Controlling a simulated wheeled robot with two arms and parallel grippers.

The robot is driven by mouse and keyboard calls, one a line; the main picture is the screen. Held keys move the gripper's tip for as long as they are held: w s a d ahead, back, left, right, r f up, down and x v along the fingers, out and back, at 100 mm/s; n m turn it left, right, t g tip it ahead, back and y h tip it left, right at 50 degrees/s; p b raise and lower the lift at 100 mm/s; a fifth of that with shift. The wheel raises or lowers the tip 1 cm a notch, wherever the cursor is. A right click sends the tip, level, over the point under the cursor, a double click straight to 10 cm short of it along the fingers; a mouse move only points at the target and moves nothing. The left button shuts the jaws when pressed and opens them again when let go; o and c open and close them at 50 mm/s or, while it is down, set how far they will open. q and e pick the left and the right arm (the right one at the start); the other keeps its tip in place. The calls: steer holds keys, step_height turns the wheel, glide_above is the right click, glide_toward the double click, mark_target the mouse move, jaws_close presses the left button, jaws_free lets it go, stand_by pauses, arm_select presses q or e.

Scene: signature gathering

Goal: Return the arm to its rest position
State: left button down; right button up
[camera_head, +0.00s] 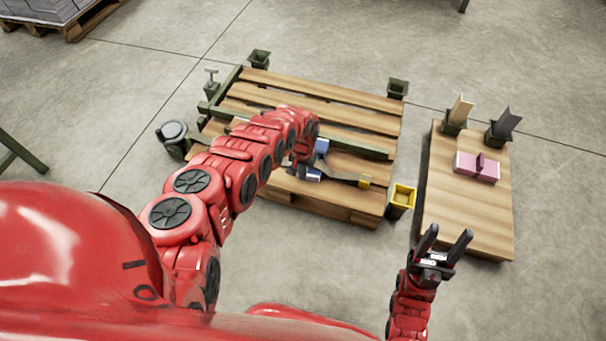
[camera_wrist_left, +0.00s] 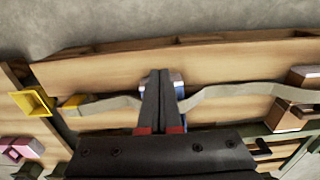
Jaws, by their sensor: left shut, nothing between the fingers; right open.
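My left arm reaches from the left over the slatted wooden pallet table (camera_head: 345,97). Its gripper (camera_head: 300,168) is partly hidden by the arm in the head view. In the left wrist view the left gripper's fingers (camera_wrist_left: 160,74) are shut together and empty, over a blue object (camera_wrist_left: 179,90) that they partly cover. Blue parts also show beside the gripper in the head view (camera_head: 321,147). A grey-brown strap (camera_wrist_left: 112,105) runs across the boards on both sides of the fingers. My right gripper (camera_head: 446,244) is open and empty, at the near edge of the right wooden board.
A yellow square bin (camera_head: 402,195) stands at the pallet's right edge. The right board (camera_head: 462,216) holds a pink object (camera_head: 476,167) and two upright pieces (camera_head: 460,110) in dark holders. A dark round-topped canister (camera_head: 173,135) stands left of the pallet. Open floor surrounds them.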

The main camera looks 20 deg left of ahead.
arm_select(q)
steer(key=shift+r, duration=0.6)
